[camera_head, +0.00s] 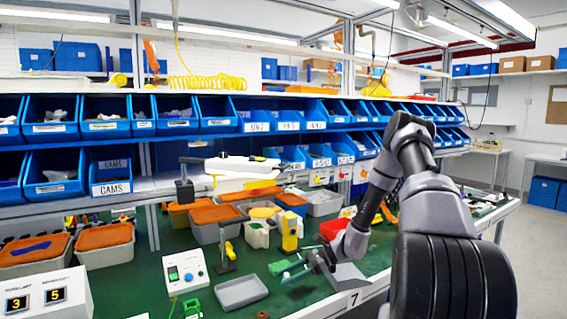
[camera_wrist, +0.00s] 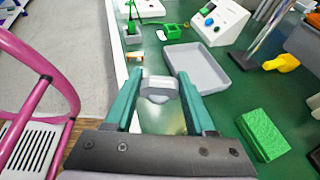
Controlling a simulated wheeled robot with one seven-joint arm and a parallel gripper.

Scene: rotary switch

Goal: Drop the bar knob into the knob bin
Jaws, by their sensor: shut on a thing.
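My gripper (camera_head: 283,272) is low over the green bench, to the right of a shallow grey tray (camera_head: 240,292). In the wrist view its teal fingers (camera_wrist: 158,84) are shut on a small grey piece, which I take as the bar knob (camera_wrist: 158,92). Part of the knob's underside is hard to make out, and the head view does not show it clearly. The grey tray (camera_wrist: 197,66) appears empty and lies just beyond the fingertips, to their right. No label marks it, so I cannot tell for certain that it is the knob bin.
A white control box (camera_head: 185,270) stands left of the tray, with small green parts (camera_head: 192,308) in front. A green block (camera_wrist: 263,134) lies right of my gripper in the wrist view. A yellow device (camera_head: 290,231) and a red bin (camera_head: 335,229) stand behind.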

